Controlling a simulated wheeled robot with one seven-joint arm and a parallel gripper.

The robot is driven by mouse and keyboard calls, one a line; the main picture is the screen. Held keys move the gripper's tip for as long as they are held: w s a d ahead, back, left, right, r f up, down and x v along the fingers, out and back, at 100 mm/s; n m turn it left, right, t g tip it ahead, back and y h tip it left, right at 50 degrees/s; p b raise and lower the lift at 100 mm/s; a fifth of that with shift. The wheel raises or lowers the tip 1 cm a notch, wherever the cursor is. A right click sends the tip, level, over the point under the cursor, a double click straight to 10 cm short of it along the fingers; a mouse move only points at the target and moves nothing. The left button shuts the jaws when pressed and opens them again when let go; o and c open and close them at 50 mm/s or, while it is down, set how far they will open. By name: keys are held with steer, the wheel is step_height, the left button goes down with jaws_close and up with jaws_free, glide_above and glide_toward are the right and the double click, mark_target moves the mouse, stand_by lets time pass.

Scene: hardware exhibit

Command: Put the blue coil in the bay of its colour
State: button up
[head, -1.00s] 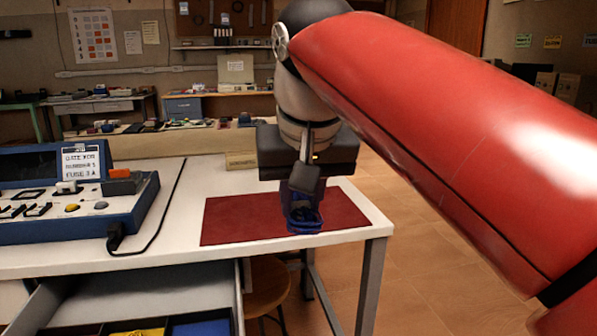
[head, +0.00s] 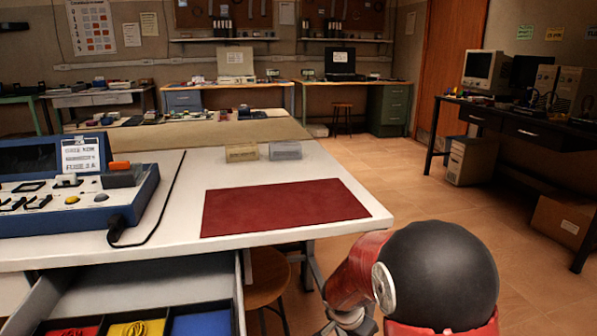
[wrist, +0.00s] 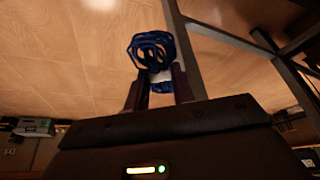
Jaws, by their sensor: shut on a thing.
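The blue coil (wrist: 152,48) is held between the two fingers of my gripper (wrist: 160,82) in the wrist view, with floor behind it. In the head view my arm hangs at the lower right, beside the table's front right corner, and the gripper and coil are hidden below the picture. The open drawer (head: 160,285) under the table's left part has coloured bays. The blue bay (head: 203,324) is at the right and looks empty. The yellow bay (head: 135,328) holds a yellow coil, and the red bay (head: 78,329) holds something red.
The red mat (head: 285,207) on the white table is bare. A blue console (head: 80,215) with a black cable stands at the left. Two small boxes (head: 285,150) sit at the table's back. A wooden stool (head: 265,278) stands under the table, right of the drawer.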

step_height(320, 180, down, 6)
steer(key=w+d+m, duration=0.1)
steer(key=shift+w+d+g, duration=0.15)
steer(key=shift+d+g, duration=0.1)
steer(key=shift+g, duration=0.05)
